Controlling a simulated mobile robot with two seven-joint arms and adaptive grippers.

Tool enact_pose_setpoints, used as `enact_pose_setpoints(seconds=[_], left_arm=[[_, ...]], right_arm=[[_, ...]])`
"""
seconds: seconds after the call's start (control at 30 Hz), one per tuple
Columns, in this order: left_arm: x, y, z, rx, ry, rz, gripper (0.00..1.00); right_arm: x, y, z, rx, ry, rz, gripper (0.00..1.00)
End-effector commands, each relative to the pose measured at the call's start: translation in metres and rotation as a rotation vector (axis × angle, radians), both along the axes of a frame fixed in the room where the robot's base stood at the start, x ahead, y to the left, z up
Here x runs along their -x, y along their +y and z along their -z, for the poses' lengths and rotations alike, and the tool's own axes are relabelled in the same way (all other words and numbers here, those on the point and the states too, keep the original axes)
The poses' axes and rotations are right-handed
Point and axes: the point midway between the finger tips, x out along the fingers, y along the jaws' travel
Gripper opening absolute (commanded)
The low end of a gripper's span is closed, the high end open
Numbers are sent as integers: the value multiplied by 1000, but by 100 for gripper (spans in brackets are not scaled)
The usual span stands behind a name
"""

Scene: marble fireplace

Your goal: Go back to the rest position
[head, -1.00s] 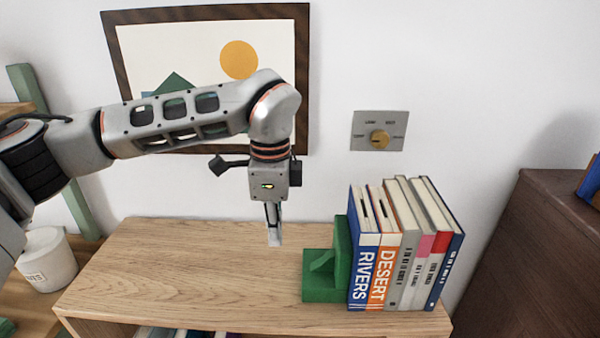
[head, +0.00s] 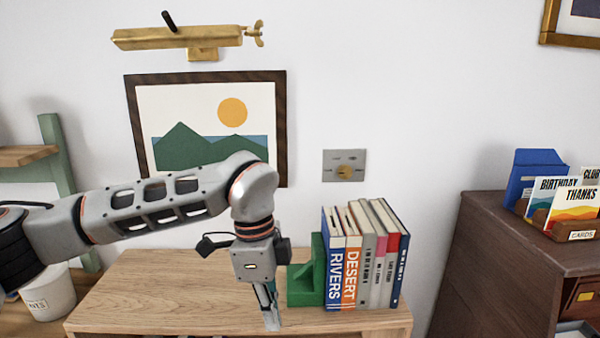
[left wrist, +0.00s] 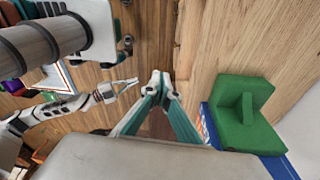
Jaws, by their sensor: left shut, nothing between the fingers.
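My left gripper (head: 271,318) hangs fingers down over the wooden top of the low shelf (head: 165,285), in front and to the left of the green bookend (head: 303,285). Its fingers are shut and empty; the left wrist view shows the fingertips together (left wrist: 160,84). The bookend and the edge of a blue book lie to their right in that view. My right gripper (left wrist: 122,88) shows small at the left of the left wrist view, over the wooden floor; whether its fingers are open is too small to tell.
Several upright books (head: 365,260) stand against the bookend. A dark cabinet (head: 480,270) with a card holder (head: 568,225) is at the right. A white pot (head: 48,295) is at the left. On the wall are a framed picture (head: 131,120), brass lamp (head: 180,38) and dial plate (head: 344,165).

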Motion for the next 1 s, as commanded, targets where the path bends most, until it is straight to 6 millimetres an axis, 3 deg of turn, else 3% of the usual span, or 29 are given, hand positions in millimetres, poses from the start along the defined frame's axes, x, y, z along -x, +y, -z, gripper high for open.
enact_pose_setpoints(seconds=[0.1,0.3,0.47,0.6,0.77,0.9,1.0], left_arm=[[26,-31,19,132,69,133,0],[80,-94,34,456,167,364,0],[125,-147,21,840,201,504,0],[145,-180,-7,1186,163,527,0],[140,-194,-42,1540,42,425,0],[113,-186,-61,1772,-119,235,0],[85,-170,-61,1874,-256,51,0]], right_arm=[[-2,0,-1,0,-4,0,0],[-6,-1,-5,0,-14,2,0],[-1,-1,-1,1,-4,1,0],[0,-1,1,2,0,0,0],[1,-1,2,2,2,1,0],[1,-1,2,2,4,0,0],[1,-1,2,2,4,0,0]])
